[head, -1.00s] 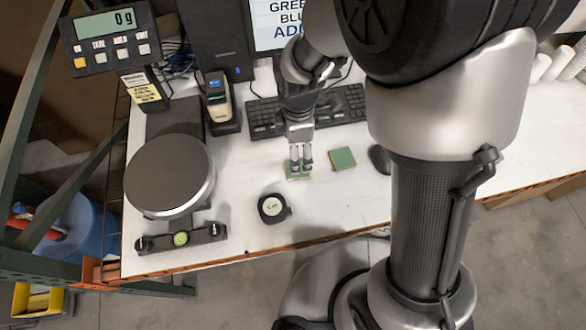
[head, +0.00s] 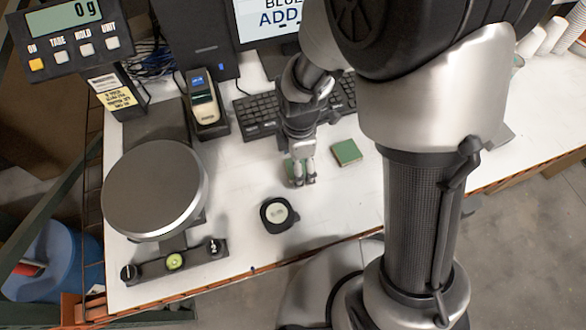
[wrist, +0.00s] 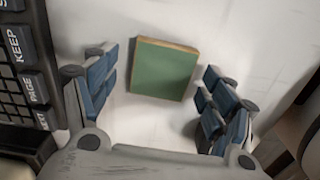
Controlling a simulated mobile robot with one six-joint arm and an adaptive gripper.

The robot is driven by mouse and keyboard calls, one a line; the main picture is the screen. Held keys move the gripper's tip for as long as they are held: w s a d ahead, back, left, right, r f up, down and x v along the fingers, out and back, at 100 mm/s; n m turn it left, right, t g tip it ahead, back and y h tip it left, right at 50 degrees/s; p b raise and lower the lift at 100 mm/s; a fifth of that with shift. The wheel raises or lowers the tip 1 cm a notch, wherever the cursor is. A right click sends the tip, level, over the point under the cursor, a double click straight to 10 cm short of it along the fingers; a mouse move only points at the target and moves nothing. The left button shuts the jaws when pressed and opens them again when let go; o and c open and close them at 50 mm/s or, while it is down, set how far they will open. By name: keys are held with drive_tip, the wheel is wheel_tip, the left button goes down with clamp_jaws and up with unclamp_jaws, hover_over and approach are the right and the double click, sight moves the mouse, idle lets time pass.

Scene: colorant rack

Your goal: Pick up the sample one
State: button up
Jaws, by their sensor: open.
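In the wrist view, one green sample (wrist: 163,69) with a tan edge lies flat and tilted between the fingers of my gripper (wrist: 160,92). The fingers are open, with white table visible on both sides of the sample. Contact between the fingertips and the table cannot be told.
A keyboard (head: 256,115) lies behind my gripper and fills the left of the wrist view. A round black puck-like object (head: 278,214) sits in front. A scale (head: 155,188) and a handheld device (head: 203,105) stand left. Bare table lies between the second sample and the front edge.

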drive_tip(key=shift+s+d, duration=0.1)
drive_tip(key=shift+c, duration=0.2)
drive_tip(key=c, duration=1)
